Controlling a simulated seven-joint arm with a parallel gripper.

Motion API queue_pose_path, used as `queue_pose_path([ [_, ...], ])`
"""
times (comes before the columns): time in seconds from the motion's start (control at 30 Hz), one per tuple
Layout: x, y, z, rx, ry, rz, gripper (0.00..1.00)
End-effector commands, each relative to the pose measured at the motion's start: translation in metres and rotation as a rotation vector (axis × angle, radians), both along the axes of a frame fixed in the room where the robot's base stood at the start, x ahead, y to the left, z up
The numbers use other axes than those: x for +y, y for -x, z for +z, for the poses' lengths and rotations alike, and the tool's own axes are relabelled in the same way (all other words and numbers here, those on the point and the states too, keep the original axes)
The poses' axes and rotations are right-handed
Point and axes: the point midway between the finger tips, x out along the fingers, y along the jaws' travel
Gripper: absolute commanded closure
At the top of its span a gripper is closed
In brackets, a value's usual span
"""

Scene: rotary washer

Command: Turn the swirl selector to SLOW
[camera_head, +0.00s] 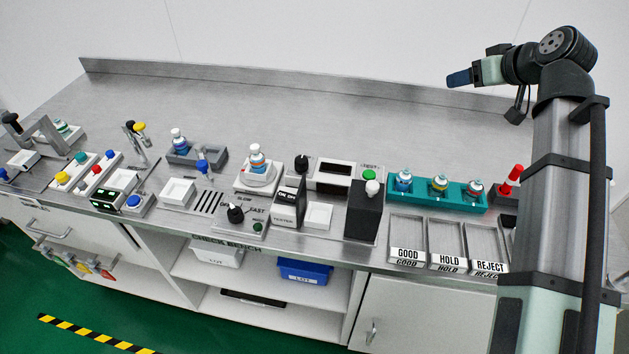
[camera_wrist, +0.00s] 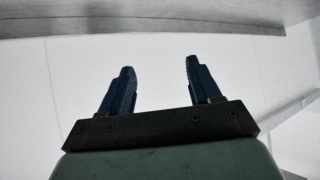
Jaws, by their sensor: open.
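The swirl selector (camera_head: 236,214) is a black knob on the front part of the bench in the head view. The word SLOW is printed above it and FAST to its right; its pointer direction is too small to tell. Just behind it, a bottle with a blue and orange label (camera_head: 257,160) stands upright on a white round-topped unit (camera_head: 258,178). My gripper (camera_head: 459,78) is raised at the upper right, far from the selector and apart from everything. In the wrist view its two dark blue fingers (camera_wrist: 160,85) are spread, with nothing between them.
A black-and-white tester (camera_head: 287,204) and a tall black block (camera_head: 365,210) stand right of the selector. A teal rack (camera_head: 437,190) holds several bottles. GOOD, HOLD and REJECT trays lie in front of it. The rear bench top (camera_head: 300,110) is clear.

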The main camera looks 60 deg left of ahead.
Motion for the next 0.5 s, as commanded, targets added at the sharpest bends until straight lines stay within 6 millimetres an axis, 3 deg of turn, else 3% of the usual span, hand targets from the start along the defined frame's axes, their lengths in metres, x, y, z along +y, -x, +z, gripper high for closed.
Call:
queue_pose_path([
  [0.03, 0.015, 0.021, -0.007, -0.004, 0.023, 0.048, 0.37],
  [0.2, 0.054, 0.084, -0.028, -0.019, 0.099, 0.194, 0.37],
  [0.5, 0.103, 0.200, -0.062, -0.056, 0.226, 0.457, 0.37],
])
